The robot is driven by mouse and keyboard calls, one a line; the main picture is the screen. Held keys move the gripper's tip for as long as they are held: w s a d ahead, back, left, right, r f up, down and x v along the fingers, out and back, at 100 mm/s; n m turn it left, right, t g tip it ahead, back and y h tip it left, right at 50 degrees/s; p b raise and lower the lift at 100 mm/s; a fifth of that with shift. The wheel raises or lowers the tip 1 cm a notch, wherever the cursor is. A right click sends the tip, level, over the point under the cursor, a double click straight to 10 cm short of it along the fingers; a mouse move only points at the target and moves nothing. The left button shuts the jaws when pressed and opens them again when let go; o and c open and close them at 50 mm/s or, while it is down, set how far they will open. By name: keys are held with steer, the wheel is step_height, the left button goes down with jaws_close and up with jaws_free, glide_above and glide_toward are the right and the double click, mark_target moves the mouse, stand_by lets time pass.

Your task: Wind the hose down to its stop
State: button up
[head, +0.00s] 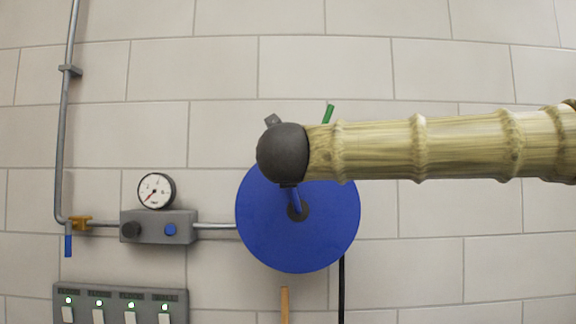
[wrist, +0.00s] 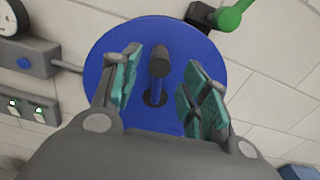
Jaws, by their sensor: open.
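A blue hose reel disc (head: 262,238) is mounted on the tiled wall, with a dark hub and a crank at its centre. In the wrist view the blue disc (wrist: 105,45) fills the middle, and the crank's dark knob (wrist: 160,62) points toward me. My gripper (wrist: 160,85) is open, its teal-padded fingers on either side of the knob, with gaps visible on both sides. The black hose (head: 341,285) hangs below the reel's right side. In the head view my arm hides the reel's top, and my gripper's fingers do not show.
A grey box (head: 158,228) with knobs and a pressure gauge (head: 156,190) sits left of the reel on a pipe. A switch panel (head: 120,303) is below. A green handle (wrist: 232,16) sticks out above the reel. A wooden handle (head: 285,304) stands below it.

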steer(key=w+p, duration=0.2)
steer(key=w, duration=0.5)
steer(key=shift+f, duration=0.1)
jaws_close()
